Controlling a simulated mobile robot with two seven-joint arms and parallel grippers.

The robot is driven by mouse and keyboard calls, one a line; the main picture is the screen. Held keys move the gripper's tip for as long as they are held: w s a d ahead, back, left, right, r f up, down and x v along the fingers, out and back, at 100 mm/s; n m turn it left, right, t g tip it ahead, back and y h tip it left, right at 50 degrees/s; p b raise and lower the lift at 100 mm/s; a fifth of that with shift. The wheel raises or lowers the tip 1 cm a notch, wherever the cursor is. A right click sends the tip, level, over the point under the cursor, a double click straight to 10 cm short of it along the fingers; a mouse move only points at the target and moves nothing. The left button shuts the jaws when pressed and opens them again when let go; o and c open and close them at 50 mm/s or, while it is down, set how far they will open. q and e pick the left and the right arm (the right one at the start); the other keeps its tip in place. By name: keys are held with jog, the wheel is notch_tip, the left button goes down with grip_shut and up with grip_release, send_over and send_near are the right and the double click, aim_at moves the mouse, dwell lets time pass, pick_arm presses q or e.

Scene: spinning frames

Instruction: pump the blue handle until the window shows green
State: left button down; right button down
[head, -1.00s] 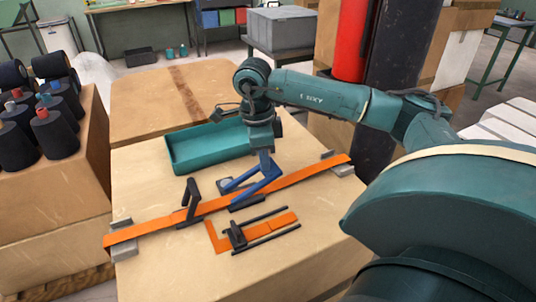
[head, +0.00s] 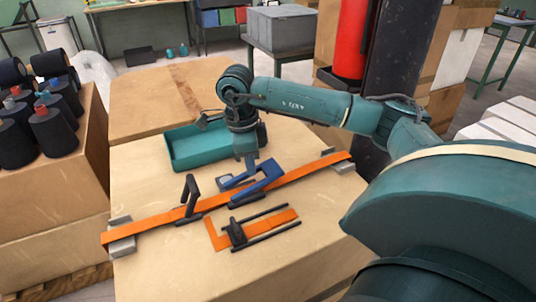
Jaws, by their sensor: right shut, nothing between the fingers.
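The blue handle (head: 266,180) rises at a tilt from a dark base on the orange strap (head: 310,174), near the middle of the cardboard surface. My right gripper (head: 250,165) points down just left of and behind the handle's top. It is shut and empty; I cannot tell whether it touches the handle. A small pale round-faced part (head: 224,182) sits left of the handle; I cannot tell whether it is the window, and no green shows on it. My left gripper is not in view.
A black lever (head: 190,196) stands on the strap to the left. An orange piece with black rods (head: 262,228) lies in front. A teal tray (head: 188,160) is behind. Dark spools (head: 52,130) stand on a box at left. The front of the surface is clear.

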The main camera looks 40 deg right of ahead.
jog(key=shift+w+r, duration=0.1)
jog(key=shift+r, duration=0.25)
pick_arm(q)
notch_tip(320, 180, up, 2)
jog(key=p, duration=0.2)
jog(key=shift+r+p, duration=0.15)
jog(key=shift+p, duration=0.2)
pick_arm(e)
notch_tip(320, 180, up, 12)
jog(key=a, duration=0.1)
jog(key=shift+w+r, duration=0.25)
jog(key=shift+w, duration=0.05)
